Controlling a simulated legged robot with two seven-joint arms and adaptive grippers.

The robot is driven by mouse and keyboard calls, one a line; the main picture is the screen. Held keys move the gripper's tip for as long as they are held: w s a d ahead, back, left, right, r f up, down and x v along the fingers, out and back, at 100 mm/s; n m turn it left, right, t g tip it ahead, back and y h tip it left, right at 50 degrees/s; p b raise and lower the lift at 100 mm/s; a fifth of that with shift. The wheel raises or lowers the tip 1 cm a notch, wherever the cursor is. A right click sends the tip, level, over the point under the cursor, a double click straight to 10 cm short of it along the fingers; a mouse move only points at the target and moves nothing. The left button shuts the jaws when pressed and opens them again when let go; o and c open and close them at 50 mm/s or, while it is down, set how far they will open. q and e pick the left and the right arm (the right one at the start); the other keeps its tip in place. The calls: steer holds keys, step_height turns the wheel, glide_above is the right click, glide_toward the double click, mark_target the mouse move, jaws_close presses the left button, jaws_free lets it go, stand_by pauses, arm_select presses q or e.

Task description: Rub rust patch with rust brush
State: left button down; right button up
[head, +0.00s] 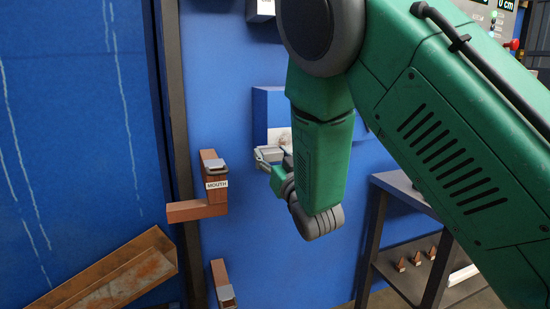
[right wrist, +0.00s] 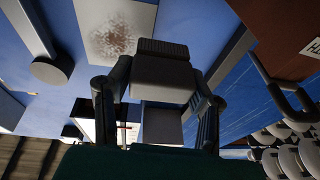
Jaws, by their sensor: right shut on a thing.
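The rust patch (right wrist: 113,40) is a speckled brown stain on a white plate at the top of the right wrist view. In the head view the white plate (head: 279,135) shows on a blue box, partly hidden behind my right arm. My right gripper (right wrist: 155,98) is shut on the rust brush (right wrist: 163,75), a grey block with a dark ribbed edge. The dark edge points toward the plate, just below and right of the stain in the wrist picture. I cannot tell if it touches. In the head view my right gripper (head: 272,165) is beside the plate. My left gripper is out of view.
A brown bracket labelled MOUTH (head: 214,197) juts from the blue wall, with another bracket (head: 219,275) below. A rusty channel (head: 120,280) leans at lower left. A dark shelf (head: 405,275) with small cones stands right. Grey disc stacks (right wrist: 285,140) show in the wrist view.

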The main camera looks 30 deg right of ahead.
steer(key=shift+d+f, duration=0.2)
steer(key=shift+d, duration=0.4)
steer(key=shift+d+f, duration=0.1)
steer(key=shift+d, duration=0.35)
steer(key=shift+w+a+r, duration=0.25)
steer(key=shift+w+a, duration=0.15)
steer(key=shift+a, duration=0.35)
steer(key=shift+w+d+f, duration=0.1)
steer(key=shift+w+d, duration=0.1)
steer(key=shift+d, duration=0.2)
steer(key=shift+w+d+f, duration=0.1)
steer(key=shift+w+d, duration=0.05)
steer(key=shift+d, duration=0.25)
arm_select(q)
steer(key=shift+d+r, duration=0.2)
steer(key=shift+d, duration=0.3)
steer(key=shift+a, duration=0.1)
